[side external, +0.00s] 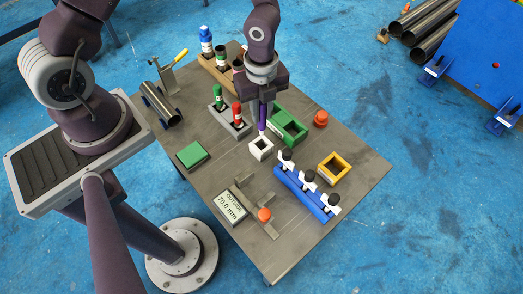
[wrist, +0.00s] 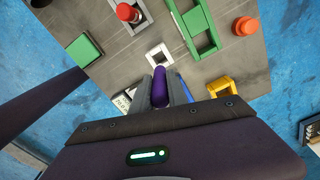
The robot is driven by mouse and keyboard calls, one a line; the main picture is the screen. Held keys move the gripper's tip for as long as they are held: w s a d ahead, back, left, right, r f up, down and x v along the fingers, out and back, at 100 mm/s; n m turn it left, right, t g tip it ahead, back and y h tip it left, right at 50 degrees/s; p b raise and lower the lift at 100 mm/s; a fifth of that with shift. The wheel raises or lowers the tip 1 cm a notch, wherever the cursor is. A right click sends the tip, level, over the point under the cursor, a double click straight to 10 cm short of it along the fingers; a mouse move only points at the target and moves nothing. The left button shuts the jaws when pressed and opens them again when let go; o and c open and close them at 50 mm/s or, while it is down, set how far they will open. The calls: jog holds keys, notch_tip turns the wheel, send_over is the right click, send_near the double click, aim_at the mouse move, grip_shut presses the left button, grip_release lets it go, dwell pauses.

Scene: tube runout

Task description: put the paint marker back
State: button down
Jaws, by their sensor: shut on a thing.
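My gripper (side external: 262,104) is shut on a purple paint marker (side external: 262,119), which hangs upright with its lower end downward. The marker also shows between the fingers in the wrist view (wrist: 160,84). A small white square holder (side external: 261,151) with an open top stands close below the marker's lower end. In the wrist view the white holder (wrist: 148,58) lies just beyond the marker, and its opening looks empty. A grey rack (side external: 223,127) holds a green marker (side external: 217,96) and a red marker (side external: 237,114). A wooden rack (side external: 207,66) behind holds more capped items, partly hidden by my arm.
A green open tray (side external: 302,132) stands close right of the white holder. A blue rack (side external: 315,207) with black-knobbed pieces and a yellow open box (side external: 345,163) stand at front right. A display (side external: 229,207), green block (side external: 192,155), clamped tube (side external: 162,106) and orange knobs (side external: 320,118) surround it.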

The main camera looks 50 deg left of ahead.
aim_at(261, 134)
notch_tip(261, 134, down, 10)
jog(key=shift+r, duration=0.2)
jog(key=shift+f, duration=0.15)
jog(key=c, duration=1.3)
grip_release()
